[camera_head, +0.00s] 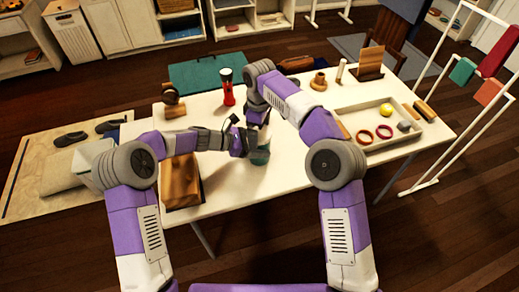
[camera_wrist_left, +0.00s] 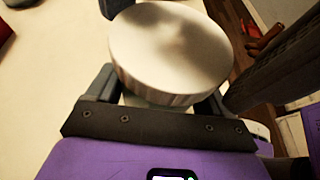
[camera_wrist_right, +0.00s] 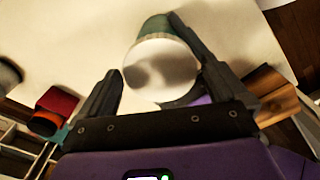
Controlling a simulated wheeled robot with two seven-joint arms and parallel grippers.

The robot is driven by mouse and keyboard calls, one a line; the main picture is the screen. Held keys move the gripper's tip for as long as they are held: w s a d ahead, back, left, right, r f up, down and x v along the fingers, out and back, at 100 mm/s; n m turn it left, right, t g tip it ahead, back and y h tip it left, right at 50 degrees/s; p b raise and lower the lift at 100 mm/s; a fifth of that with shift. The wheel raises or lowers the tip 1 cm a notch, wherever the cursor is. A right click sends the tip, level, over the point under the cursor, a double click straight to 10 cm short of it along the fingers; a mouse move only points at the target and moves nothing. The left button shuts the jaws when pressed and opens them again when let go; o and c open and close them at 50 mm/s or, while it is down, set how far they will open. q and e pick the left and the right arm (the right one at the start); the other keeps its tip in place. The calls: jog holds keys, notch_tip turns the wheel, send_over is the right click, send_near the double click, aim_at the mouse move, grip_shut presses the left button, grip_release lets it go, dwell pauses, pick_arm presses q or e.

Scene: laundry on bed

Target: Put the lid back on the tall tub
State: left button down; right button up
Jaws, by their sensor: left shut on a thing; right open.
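The tall tub (camera_head: 260,156) is teal and stands upright near the table's front edge. Its white round lid (camera_wrist_left: 170,50), with a ridged rim, shows over the tub's mouth; I cannot tell whether it is fully seated. My left gripper (camera_head: 244,142) is shut on the tub's body below the lid. My right gripper (camera_head: 257,116) is above the tub. In the right wrist view its fingers are open on either side of the lid (camera_wrist_right: 162,70), with the teal tub (camera_wrist_right: 155,27) behind. My grippers partly hide the lid in the head view.
On the white table (camera_head: 235,185) are a red-and-black cylinder (camera_head: 227,87), a wooden block (camera_head: 180,181) at left and a tray (camera_head: 352,119) with rings and a yellow ball at right. A white rack (camera_head: 440,150) stands beyond the right edge. The front middle is clear.

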jog(key=shift+r, duration=2.3)
jog(key=shift+r, duration=0.1)
jog(key=shift+w+a+r+n, duration=0.1)
jog(key=shift+a+r+n, duration=0.1)
jog(key=shift+r+n, duration=0.85)
jog(key=shift+d+r+n, duration=0.15)
jog(key=shift+r+n, duration=0.45)
jog(key=shift+n, duration=0.05)
jog(key=shift+f, duration=0.1)
jog(key=shift+d+f, duration=0.1)
jog(key=shift+f, duration=3.85)
